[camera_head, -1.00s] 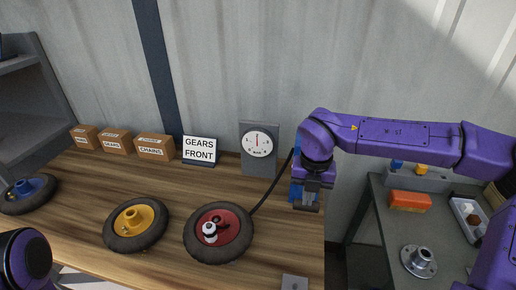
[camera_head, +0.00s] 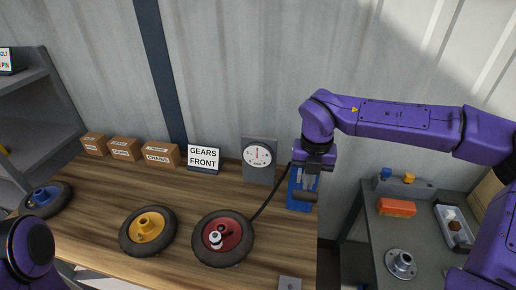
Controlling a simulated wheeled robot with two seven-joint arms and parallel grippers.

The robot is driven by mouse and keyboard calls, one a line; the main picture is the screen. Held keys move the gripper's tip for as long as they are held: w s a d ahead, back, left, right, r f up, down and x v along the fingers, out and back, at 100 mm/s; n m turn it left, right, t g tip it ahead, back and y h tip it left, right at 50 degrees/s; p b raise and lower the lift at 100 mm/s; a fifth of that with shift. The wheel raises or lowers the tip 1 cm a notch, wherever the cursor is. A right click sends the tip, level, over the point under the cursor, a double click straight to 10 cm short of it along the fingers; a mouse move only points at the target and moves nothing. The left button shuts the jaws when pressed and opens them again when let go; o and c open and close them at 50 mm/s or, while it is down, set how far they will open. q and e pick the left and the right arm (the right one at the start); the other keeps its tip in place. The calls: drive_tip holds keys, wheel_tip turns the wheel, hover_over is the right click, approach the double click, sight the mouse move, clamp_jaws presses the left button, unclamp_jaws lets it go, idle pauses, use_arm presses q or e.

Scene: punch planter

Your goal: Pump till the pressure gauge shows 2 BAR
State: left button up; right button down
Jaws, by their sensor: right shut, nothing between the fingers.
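The pressure gauge (camera_head: 259,155) is a white dial on a grey panel at the back of the wooden bench. Its red needle points roughly straight up; the numbers are too small to read. A blue pump (camera_head: 301,190) stands at the bench's right edge, partly hidden by my right gripper. A black hose (camera_head: 270,192) runs from the pump side to the red-hubbed wheel (camera_head: 235,232), which has a white and black fitting on it. My right gripper (camera_head: 309,188) points down over the pump, shut with nothing in it. Only part of my left arm shows at lower left; its gripper is out of view.
A yellow-hubbed wheel (camera_head: 149,226) and a blue-hubbed wheel (camera_head: 43,198) lie to the left. A grey side table (camera_head: 385,228) at right holds an orange block (camera_head: 397,207) and a metal flange (camera_head: 401,263).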

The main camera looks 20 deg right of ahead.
drive_tip(key=shift+w+f, duration=0.1)
drive_tip(key=shift+f, duration=0.1)
wheel_tip(320, 180, up, 6)
drive_tip(key=p, duration=0.5)
idle(0.3)
